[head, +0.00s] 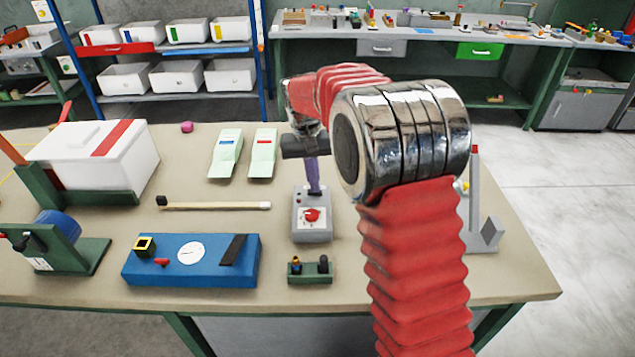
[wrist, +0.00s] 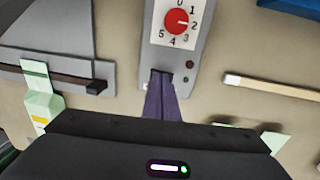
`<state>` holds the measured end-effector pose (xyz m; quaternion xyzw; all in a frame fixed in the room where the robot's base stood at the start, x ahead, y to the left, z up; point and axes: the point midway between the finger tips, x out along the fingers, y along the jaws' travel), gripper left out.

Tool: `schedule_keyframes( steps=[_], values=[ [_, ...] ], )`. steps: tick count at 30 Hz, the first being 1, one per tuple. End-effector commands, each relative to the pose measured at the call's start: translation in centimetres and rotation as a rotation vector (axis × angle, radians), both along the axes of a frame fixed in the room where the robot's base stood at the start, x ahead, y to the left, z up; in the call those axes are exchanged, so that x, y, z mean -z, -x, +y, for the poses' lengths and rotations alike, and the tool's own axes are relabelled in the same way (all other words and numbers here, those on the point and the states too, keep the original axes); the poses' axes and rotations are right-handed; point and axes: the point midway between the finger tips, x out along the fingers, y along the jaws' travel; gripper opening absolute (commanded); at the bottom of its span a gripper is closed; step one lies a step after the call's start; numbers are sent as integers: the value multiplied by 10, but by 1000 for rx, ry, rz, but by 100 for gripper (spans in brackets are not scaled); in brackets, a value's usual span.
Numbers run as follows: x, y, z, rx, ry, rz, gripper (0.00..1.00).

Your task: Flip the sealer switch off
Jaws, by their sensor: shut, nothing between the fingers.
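A grey box (head: 312,230) with a red dial stands on the table, centre in the head view. I take it to be the sealer's control box, but no label confirms this. In the wrist view its dial (wrist: 177,21) has a numbered white plate, and a small dark red spot sits on the face below it. My gripper (head: 314,192) is shut and empty, its purple fingers pointing down at the box's far end. In the wrist view the fingertips (wrist: 161,74) overlap a dark spot there. That may be the switch; its position and any contact are unclear.
A wooden stick (head: 213,205) lies left of the box. A blue device (head: 150,270) and a green knob block (head: 310,279) stand nearer. Two pale green pieces (head: 225,153) lie behind left. A grey stand (head: 490,240) is at right, partly hidden by my arm.

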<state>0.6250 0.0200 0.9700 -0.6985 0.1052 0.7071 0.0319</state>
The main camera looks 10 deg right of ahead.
Motion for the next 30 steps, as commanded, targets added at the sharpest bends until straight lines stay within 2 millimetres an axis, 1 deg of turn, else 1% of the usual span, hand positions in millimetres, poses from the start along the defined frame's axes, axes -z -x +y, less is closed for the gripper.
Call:
schedule_keyframes(
  steps=[8, 11, 14, 20, 30],
  values=[
    [-1, 0, 0, 0, 0, 0, 0],
    [-4, 0, -1, 0, 0, -1, 0],
    [-12, 0, -2, 0, 0, -1, 0],
    [-42, 0, -6, 1, -1, -2, 0],
    [-101, 2, -14, 1, 0, -2, 0]
  ],
)
